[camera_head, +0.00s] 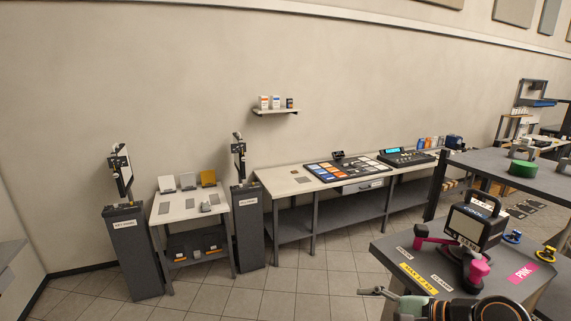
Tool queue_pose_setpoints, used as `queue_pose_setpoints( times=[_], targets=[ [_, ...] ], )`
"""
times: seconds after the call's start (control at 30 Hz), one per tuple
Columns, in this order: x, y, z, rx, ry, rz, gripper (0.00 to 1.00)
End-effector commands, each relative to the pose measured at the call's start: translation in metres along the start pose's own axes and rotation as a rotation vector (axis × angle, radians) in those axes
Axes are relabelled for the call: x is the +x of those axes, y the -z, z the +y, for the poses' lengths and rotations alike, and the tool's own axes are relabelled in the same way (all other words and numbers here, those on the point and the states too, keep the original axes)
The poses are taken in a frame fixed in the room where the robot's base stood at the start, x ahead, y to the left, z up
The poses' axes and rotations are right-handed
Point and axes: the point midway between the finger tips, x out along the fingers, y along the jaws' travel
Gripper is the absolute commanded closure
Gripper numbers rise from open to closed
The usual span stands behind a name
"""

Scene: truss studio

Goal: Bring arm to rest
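Parts of what looks like my own arm show at the bottom edge, right of centre: a pale green and grey piece with a small dark tip pointing left, and a black round part beside it. The frame's edge cuts them off. I cannot make out two gripper fingers there, so I cannot see whether my gripper is open or shut, or whether it holds anything.
A dark table (388,247) close by at the right bears a black-framed device (474,222) with magenta parts around its base. A grey shelf unit (533,182) stands behind it. A long bench (291,183) and small table (165,212) line the wall. Tiled floor (311,276) before them is clear.

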Motion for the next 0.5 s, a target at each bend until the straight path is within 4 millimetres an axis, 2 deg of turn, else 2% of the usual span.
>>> queue_pose_setpoints(
  times=[0.03, 0.1, 0.2, 0.27, 0.33, 0.4, 0.5],
  targets=[
    [0.029, -0.016, 0.012, -0.149, -0.028, 0.061, 0.37],
    [0.060, -0.036, 0.032, -0.399, -0.067, 0.172, 0.37],
    [0.085, -0.074, 0.061, -0.767, -0.124, 0.332, 0.37],
    [0.086, -0.102, 0.077, -0.981, -0.159, 0.428, 0.37],
    [0.076, -0.135, 0.093, -1.208, -0.201, 0.537, 0.37],
    [0.059, -0.164, 0.106, -1.393, -0.240, 0.635, 0.37],
    [0.033, -0.195, 0.118, -1.573, -0.287, 0.742, 0.37]
  ],
)
